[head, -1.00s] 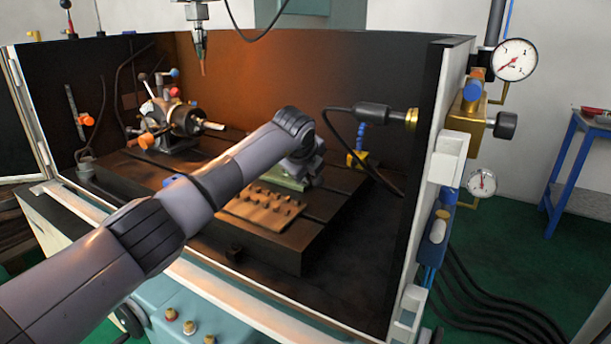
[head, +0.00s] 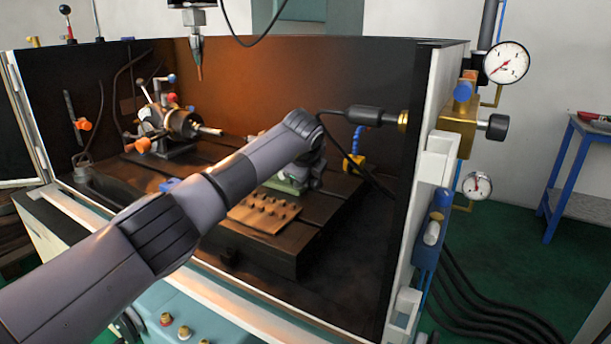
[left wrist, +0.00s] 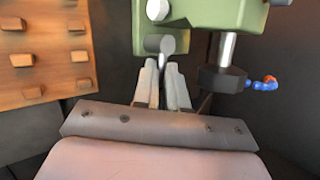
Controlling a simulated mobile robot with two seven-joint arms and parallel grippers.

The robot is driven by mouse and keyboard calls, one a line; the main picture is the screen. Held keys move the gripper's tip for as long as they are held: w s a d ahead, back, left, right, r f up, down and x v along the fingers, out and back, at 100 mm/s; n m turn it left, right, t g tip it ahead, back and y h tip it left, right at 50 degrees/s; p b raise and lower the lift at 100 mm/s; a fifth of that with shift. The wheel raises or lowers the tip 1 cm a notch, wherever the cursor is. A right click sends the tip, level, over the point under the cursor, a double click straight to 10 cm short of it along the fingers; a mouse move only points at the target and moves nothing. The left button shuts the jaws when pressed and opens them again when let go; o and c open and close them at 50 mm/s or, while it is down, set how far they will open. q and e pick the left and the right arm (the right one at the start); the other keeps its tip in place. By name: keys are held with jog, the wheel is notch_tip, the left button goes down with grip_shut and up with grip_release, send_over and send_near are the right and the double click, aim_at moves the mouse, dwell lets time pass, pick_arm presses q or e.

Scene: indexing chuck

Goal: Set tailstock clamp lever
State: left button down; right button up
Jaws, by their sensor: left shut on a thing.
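The green tailstock body (left wrist: 205,18) fills the upper middle of the left wrist view. A grey clamp lever (left wrist: 160,44) with a round end sits at its near side. My left gripper (left wrist: 163,78) has its two pale fingers closed around the lever's lower part, which is largely hidden between them. In the head view the tailstock (head: 286,186) shows only as a green patch behind my left arm. The lever and left fingertips are hidden there. My right gripper is in neither view.
A silver rod with a dark collar (left wrist: 222,78) and a blue hose with an orange tip (left wrist: 262,84) stand right of the fingers. A block with several pegs (head: 264,212) lies beside the tailstock. The chuck (head: 182,123) is at the back left, with a hanging probe (head: 197,58) above.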

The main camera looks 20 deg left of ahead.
pick_arm(q)
jog(key=shift+s+d+f, duration=0.1)
jog(key=shift+f, duration=0.25)
jog(key=c, duration=1)
grip_release()
jog(key=shift+r, duration=0.15)
jog(key=shift+r, duration=0.1)
